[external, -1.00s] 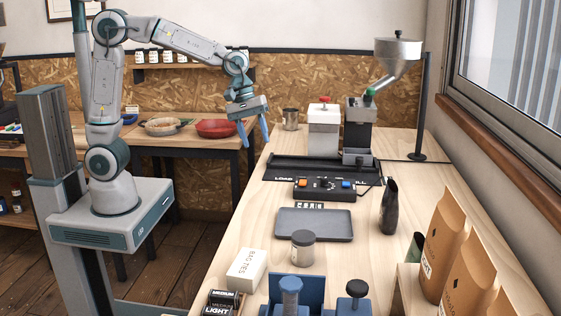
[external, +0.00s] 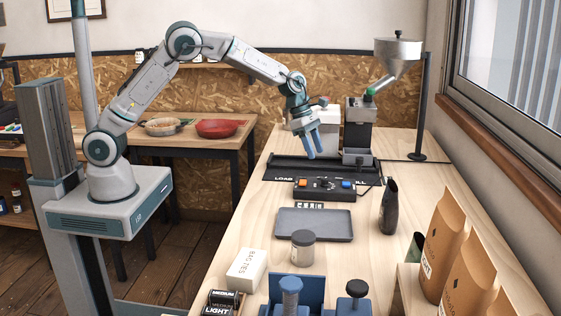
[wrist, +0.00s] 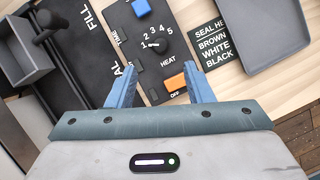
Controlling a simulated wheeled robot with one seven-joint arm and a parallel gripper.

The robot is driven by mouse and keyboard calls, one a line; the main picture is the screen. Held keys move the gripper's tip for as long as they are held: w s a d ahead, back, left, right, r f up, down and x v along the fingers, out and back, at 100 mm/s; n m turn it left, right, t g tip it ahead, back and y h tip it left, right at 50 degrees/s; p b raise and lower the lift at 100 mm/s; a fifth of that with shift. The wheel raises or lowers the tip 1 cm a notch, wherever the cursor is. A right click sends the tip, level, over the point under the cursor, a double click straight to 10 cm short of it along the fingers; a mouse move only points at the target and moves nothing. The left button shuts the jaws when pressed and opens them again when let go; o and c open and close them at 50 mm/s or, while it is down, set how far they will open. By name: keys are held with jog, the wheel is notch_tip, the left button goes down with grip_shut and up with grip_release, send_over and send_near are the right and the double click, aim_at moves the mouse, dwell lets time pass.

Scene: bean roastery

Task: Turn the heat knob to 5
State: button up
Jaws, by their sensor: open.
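The heat knob (wrist: 158,46) is a small black knob on a black control box, labelled HEAT with the numbers 1 to 5 around it. Its white mark appears to point toward the 1. In the external view the control box (external: 313,194) lies on the bench, with the knob (external: 324,183) small between its two coloured buttons. My gripper (wrist: 159,67) is open and empty, its blue fingers spread either side of the HEAT label in the wrist view. In the external view my gripper (external: 313,155) is above and behind the box, pointing down, apart from the knob.
The box carries an orange OFF switch (wrist: 175,82) and a blue button (wrist: 141,8). A grey tray (external: 315,225) lies in front. A dark bottle (external: 389,208) stands right.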

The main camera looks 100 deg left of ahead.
aim_at(324, 178)
jog(key=p+x, duration=0.1)
jog(key=x, duration=0.8)
jog(key=shift+f, duration=0.2)
jog(key=c, duration=1)
